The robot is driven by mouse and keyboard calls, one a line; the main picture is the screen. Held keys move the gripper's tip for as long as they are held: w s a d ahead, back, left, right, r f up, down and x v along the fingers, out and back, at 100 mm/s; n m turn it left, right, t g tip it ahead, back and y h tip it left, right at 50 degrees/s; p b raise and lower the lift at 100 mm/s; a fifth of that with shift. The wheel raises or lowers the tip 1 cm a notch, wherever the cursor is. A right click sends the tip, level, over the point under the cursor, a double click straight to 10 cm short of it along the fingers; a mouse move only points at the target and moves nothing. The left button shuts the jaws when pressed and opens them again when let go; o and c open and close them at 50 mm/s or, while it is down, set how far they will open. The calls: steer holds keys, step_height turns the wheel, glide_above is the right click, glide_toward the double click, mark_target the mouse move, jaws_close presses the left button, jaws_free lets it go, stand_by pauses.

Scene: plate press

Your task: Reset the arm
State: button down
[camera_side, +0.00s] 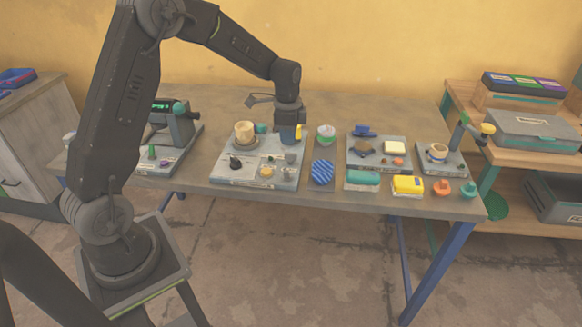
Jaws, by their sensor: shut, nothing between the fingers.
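My gripper (289,119) hangs at the end of my dark grey arm, over the right part of a grey board (225,177) on the table. It is shut with nothing in it. Its fingertips are small and hard to make out against a blue cup-like object (288,137) just below or behind them. A yellow piece (299,131) shows right beside it. I cannot tell whether the gripper touches either one.
The board also holds a cream cup-like object (244,133) and small parts. A dark press-like machine (172,122) stands left. To the right are a striped blue ball (322,172), another tray (362,166), a yellow block (408,185) and a small lamp-like stand (458,130).

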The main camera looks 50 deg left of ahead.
steer(key=s+d+r+n+t, duration=0.2)
steer(key=s+d+r+n, duration=0.1)
steer(key=s+d+r, duration=0.4)
steer(key=s+d+r+n+t, duration=0.25)
steer(key=s+d+r, duration=0.25)
steer(key=s+r, duration=0.45)
steer(key=s+d+n+t, duration=0.1)
steer(key=s+d+n, duration=0.1)
steer(key=s, duration=0.6)
steer(key=shift+f+n, duration=0.15)
steer(key=shift+n, duration=0.5)
steer(key=shift+d, duration=0.1)
